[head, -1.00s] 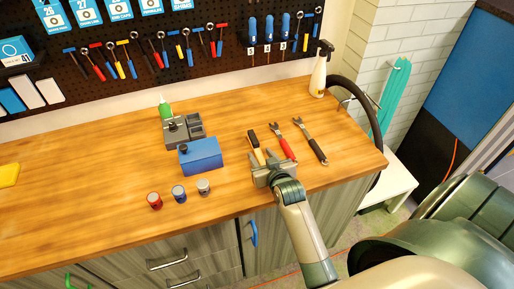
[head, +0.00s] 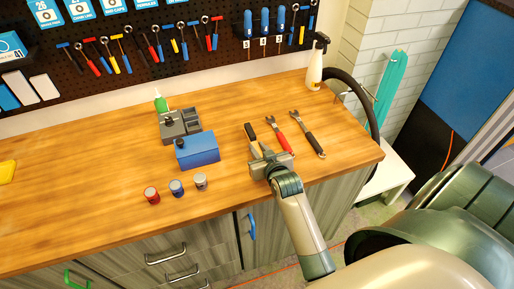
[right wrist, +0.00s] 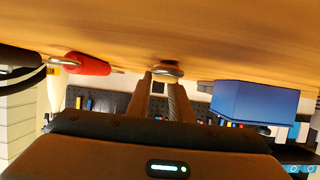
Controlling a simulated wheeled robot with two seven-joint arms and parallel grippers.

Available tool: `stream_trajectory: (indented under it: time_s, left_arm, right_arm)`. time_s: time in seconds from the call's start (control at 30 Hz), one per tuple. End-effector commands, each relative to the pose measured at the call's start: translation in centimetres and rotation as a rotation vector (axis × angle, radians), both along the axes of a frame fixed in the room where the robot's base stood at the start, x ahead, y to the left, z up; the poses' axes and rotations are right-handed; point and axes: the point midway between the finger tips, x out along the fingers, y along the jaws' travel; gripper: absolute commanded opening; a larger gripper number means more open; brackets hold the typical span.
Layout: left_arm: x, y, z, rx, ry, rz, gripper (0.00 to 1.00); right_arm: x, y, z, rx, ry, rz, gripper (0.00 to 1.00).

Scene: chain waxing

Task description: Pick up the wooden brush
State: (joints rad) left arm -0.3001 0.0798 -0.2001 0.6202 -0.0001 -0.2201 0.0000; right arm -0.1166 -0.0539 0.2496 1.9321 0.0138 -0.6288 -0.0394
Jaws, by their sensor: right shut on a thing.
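The wooden brush (head: 250,132) lies at the right part of the workbench, left of the red-handled tool. Its dark head points to the back and its light handle runs toward my right gripper (head: 264,152). My right gripper is low over the bench top and shut on the brush handle, which its fingers partly hide. In the right wrist view, the fingers (right wrist: 168,95) close around a small rounded end (right wrist: 168,70) close to the wooden surface. My left gripper is not in view.
A red-handled tool (head: 283,140) and a black-handled tool (head: 311,140) lie close right of the brush. A blue box (head: 198,151) and several small cans, one red (head: 152,195), stand to the left. A spray bottle (head: 316,66) stands at the back right.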

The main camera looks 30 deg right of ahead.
Motion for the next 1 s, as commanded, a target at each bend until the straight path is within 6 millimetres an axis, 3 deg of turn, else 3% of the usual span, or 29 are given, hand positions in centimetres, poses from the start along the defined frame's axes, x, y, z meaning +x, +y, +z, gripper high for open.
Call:
stream_trajectory:
  time_s: [0.37, 0.7, 1.0]
  left_arm:
    - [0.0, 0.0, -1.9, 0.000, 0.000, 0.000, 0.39]
    - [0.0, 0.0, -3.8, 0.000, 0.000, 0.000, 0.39]
    - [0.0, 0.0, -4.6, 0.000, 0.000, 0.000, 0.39]
  right_arm:
    - [-0.2, -0.2, 4.0, -0.003, -0.005, -0.001, 0.00]
    - [-6.0, -3.5, 7.7, -0.006, -0.003, 0.000, 0.00]
    - [-9.5, -5.5, 10.2, -0.004, -0.001, 0.000, 0.00]
